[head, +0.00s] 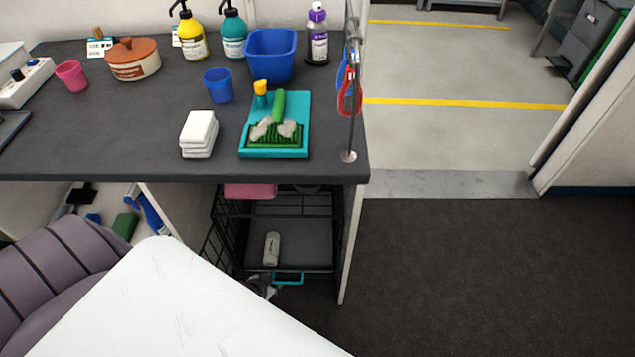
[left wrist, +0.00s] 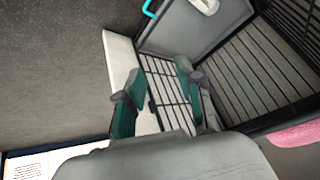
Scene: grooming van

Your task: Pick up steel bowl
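My right gripper is not in view.
The dark counter (head: 120,150) holds a blue tub (head: 270,55), bottles, white towels (head: 198,134) and a teal tray (head: 301,105). A grey-white can (head: 271,248) lies in the crate. A steel post (head: 350,110) stands at the counter's right corner. Dark floor (head: 470,270) at right is clear.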

